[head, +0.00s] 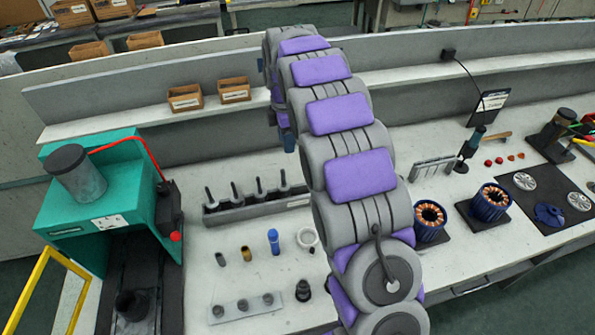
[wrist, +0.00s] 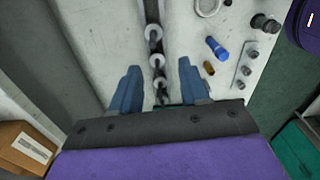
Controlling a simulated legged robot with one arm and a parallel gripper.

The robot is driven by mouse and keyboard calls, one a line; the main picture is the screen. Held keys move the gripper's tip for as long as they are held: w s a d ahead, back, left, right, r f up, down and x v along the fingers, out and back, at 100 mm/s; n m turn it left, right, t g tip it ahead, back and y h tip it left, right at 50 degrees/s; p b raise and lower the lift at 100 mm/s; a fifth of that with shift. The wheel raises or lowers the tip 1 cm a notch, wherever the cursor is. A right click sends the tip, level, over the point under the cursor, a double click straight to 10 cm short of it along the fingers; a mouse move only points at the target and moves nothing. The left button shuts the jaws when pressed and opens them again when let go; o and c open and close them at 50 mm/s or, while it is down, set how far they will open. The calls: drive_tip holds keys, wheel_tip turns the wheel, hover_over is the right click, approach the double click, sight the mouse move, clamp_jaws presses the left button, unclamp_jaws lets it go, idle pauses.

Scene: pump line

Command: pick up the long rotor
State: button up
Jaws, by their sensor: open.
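A grey rack (head: 255,208) on the bench holds several upright rotors with dark shafts, such as one near its right end (head: 283,181). I cannot tell which is the long rotor. In the wrist view, pale round rotor tops (wrist: 155,62) stand in a row along the dark rack. My gripper (wrist: 158,66) is open, with its blue fingers on either side of the line of the row. It is above the rack and holds nothing. In the head view, one blue finger (head: 289,142) shows beside my arm; the rest is hidden.
A teal press (head: 100,200) stands at the left. A blue cylinder (head: 273,241), a white ring (head: 307,237) and small parts lie in front of the rack. Cardboard bins (head: 185,97) sit on the shelf behind. Copper-wound stators (head: 430,219) stand right of my arm.

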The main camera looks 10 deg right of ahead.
drive_tip(key=w+a, duration=0.1)
drive_tip(key=a, duration=0.2)
drive_tip(key=b, duration=0.2)
approach(285, 183)
drive_tip(key=f, duration=0.1)
drive_tip(key=a+f, duration=0.1)
drive_tip(key=f+b, duration=0.1)
drive_tip(key=shift+w+a+f, duration=0.1)
drive_tip(key=shift+w+a, duration=0.05)
drive_tip(key=shift+a, duration=0.2)
drive_tip(key=f, duration=0.1)
drive_tip(key=d+f+b, duration=0.1)
drive_tip(key=f, duration=0.1)
drive_tip(key=d+f, duration=0.1)
drive_tip(key=shift+w+f+b, duration=0.1)
drive_tip(key=shift+f+b, duration=0.1)
drive_tip(key=shift+b, duration=0.15)
drive_tip(key=shift+a, duration=0.8)
drive_tip(key=c, duration=0.3)
drive_tip(key=shift+c, duration=0.8)
drive_tip(key=shift+d, duration=0.1)
drive_tip(key=shift+c, duration=0.8)
drive_tip(key=shift+d, duration=0.5)
clamp_jaws()
